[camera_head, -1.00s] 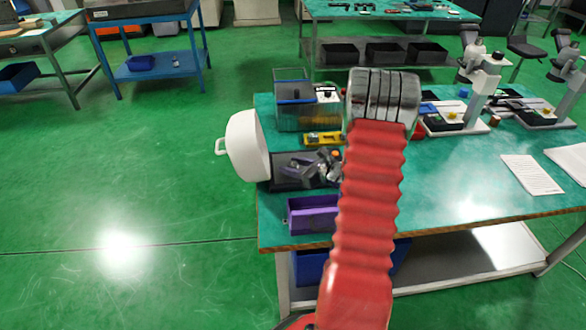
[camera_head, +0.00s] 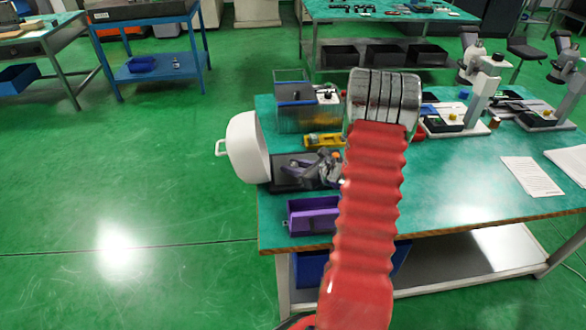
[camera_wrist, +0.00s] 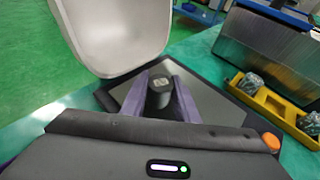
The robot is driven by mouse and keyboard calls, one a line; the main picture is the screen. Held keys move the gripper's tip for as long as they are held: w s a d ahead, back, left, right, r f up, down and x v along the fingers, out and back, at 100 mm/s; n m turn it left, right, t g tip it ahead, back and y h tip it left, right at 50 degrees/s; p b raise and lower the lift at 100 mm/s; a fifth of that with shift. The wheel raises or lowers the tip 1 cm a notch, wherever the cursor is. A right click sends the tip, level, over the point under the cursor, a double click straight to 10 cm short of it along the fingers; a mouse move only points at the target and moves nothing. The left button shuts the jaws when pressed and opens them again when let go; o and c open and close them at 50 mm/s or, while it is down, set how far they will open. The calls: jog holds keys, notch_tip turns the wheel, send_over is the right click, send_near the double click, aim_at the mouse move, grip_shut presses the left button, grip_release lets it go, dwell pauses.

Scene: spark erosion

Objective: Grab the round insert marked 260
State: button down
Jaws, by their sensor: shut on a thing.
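In the wrist view my gripper (camera_wrist: 156,103) has its purple fingers closed on the sides of a dark round insert (camera_wrist: 159,84). The insert has a pale mark on its top, too small to read. It stands upright between the fingers, over a dark tray (camera_wrist: 208,97); I cannot tell whether it touches the tray. In the head view my gripper (camera_head: 312,167) is partly hidden behind my red arm, above the same black tray (camera_head: 284,184). The insert cannot be made out there.
A yellow holder (camera_wrist: 277,105) with grey round pieces sits to the right, beside a clear-walled box (camera_wrist: 265,50). A purple bin (camera_head: 312,215) sits at the front. Microscopes (camera_head: 482,85) stand on the right.

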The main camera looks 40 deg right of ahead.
aim_at(293, 164)
notch_tip(293, 164, up, 10)
jog(key=shift+f, duration=0.15)
dwell(0.3)
dwell(0.5)
